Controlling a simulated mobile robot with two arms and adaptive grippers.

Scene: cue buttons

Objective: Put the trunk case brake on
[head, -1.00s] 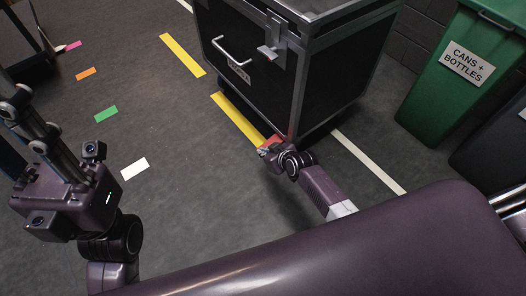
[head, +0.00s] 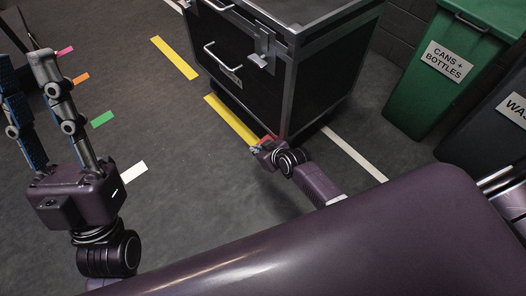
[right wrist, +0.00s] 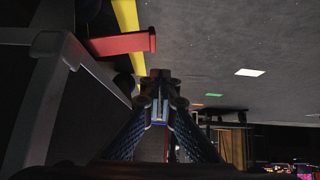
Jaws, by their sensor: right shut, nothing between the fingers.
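The trunk case (head: 275,75) is black with metal edges and stands on the floor in the head view. Its red brake lever (head: 267,139) shows at the case's near bottom corner, partly hidden by my right gripper. In the right wrist view, the red lever (right wrist: 122,44) sticks out from the case beside a dark caster wheel (right wrist: 123,84). My right gripper (head: 262,148) is shut and empty, low beside the lever; its fingertips (right wrist: 160,74) look apart from it. Whether the lever is pressed, I cannot tell. My left gripper (head: 30,65) is open and empty, far left of the case.
A green bin (head: 436,85) labelled cans and bottles and a dark bin (head: 490,145) stand right of the case. Yellow tape (head: 232,121), white tape (head: 350,152) and several small coloured marks lie flat.

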